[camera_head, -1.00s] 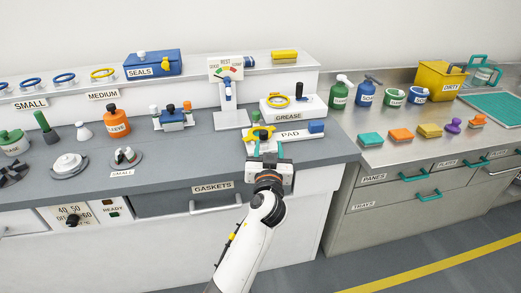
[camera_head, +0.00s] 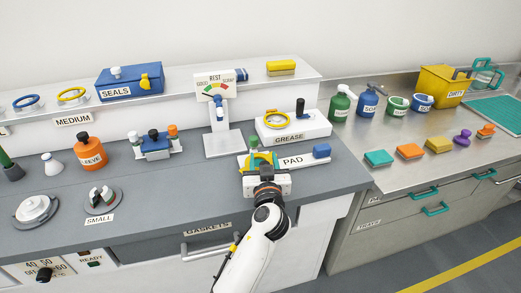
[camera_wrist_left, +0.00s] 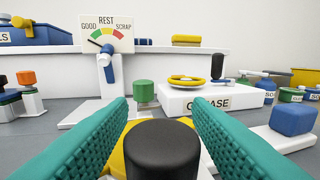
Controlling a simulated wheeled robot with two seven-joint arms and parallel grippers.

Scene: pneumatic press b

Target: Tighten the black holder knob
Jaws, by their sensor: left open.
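In the left wrist view a black cylindrical knob (camera_wrist_left: 162,150) stands upright in the near centre, with a yellow part (camera_wrist_left: 116,160) around and behind it. My left gripper (camera_wrist_left: 160,105) is open, its two teal fingers on either side of the knob, with visible gaps near their tips. Whether the fingers touch the knob lower down is cut off. In the head view my left gripper (camera_head: 262,168) is at the near left end of the PAD board (camera_head: 292,161) and hides the knob. A green knob (camera_head: 254,141) rises just behind. My right gripper is not in view.
A dial gauge stand (camera_head: 222,144) stands behind to the left, and the grease tray (camera_head: 318,127) behind the board. A blue block (camera_head: 321,150) sits on the board's right end. The grey bench top (camera_head: 150,205) is clear to the left of my gripper.

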